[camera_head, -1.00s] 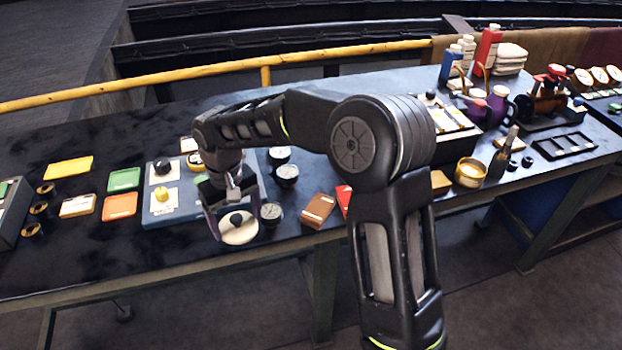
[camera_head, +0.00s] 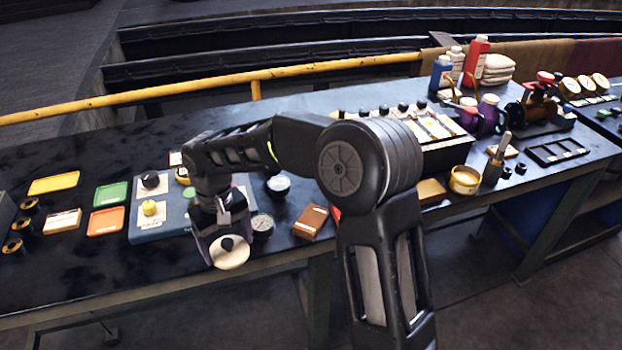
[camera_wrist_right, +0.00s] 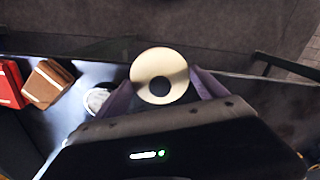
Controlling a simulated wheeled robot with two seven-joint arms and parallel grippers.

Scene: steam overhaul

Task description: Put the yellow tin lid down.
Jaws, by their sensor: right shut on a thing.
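The tin lid is a pale cream-yellow disc (camera_head: 230,259) with a black knob. My right gripper (camera_head: 227,243) is shut on it, its purple fingers on either side. The lid is at the bench's front edge, in front of the blue switch panel (camera_head: 180,236). In the right wrist view the lid (camera_wrist_right: 148,64) sits between the fingers (camera_wrist_right: 163,86) and overlaps the bench edge and floor. I cannot tell its exact height. An open yellow tin (camera_head: 465,181) stands farther right on the bench. My left gripper is out of view.
A round gauge (camera_head: 262,225) is close to the right of the lid. A brown box (camera_head: 310,222) lies farther right. Orange (camera_head: 107,222) and green (camera_head: 110,195) trays lie left of the panel. Bare bench (camera_head: 75,270) shows at the front left.

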